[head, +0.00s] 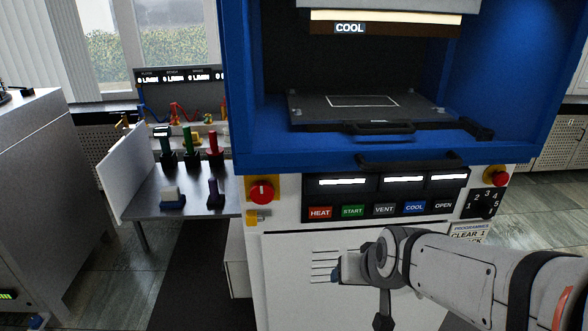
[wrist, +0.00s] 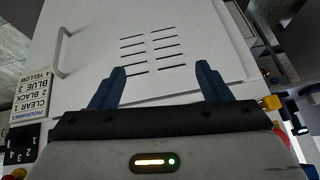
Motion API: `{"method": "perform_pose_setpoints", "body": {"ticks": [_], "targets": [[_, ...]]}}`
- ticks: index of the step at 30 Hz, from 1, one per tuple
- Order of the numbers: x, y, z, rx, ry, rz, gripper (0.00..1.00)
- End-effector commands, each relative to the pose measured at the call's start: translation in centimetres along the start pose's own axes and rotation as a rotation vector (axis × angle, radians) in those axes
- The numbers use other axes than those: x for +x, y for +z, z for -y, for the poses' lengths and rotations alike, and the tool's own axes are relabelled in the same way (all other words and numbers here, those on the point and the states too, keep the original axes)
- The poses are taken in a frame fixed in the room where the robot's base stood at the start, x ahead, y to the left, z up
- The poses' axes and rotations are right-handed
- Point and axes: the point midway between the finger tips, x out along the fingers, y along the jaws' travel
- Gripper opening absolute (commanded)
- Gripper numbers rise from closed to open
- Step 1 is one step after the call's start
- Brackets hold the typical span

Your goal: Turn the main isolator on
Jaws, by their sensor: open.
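The main isolator (head: 262,191) is a red rotary knob on a yellow plate, at the left of the press's front panel in the head view. A pale mark on the knob looks about upright, but it is small. My gripper (head: 338,270) is low in front of the press's white lower panel, right of and below the isolator and apart from it. In the wrist view my gripper (wrist: 160,68) is open and empty, its two blue fingers spread before the slotted panel. The knob's face is not clear in the wrist view.
A small yellow part (head: 257,217) sticks out below the isolator. A row of labelled buttons (head: 383,210) lies right of it, under a black handle (head: 410,162). A red button (head: 499,177) is at the far right. A side table (head: 150,195) with coloured-handled tools stands left.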

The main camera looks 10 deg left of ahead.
Motion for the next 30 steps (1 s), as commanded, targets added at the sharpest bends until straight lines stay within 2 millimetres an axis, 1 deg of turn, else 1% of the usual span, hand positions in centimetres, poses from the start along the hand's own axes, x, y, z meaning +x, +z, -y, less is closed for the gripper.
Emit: {"method": "perform_pose_setpoints", "body": {"ticks": [1,2,3,6,10,12,15,18,21,24,27,30], "targets": [[0.7,-1.6,2.3,-0.028,-0.035,-0.066,0.71],[1.1,-2.5,3.5,-0.037,-0.052,-0.111,0.71],[1.6,-3.6,5.1,-0.048,-0.072,-0.172,0.71],[2.3,-6.0,8.5,-0.069,-0.095,-0.323,0.71],[2.3,-8.2,12.7,-0.083,-0.109,-0.516,0.71],[1.9,-8.9,14.6,-0.091,-0.103,-0.618,0.71],[1.0,-9.4,16.7,-0.104,-0.08,-0.751,0.71],[-0.1,-9.4,18.2,-0.117,-0.05,-0.863,0.71],[-1.1,-9.2,19.1,-0.127,-0.023,-0.945,0.71],[-1.7,-9.1,19.5,-0.133,-0.004,-0.996,0.71],[-1.8,-9.4,19.7,-0.135,0.005,-1.019,0.71],[-1.3,-10.4,19.7,-0.134,0.009,-1.023,0.71]]}}
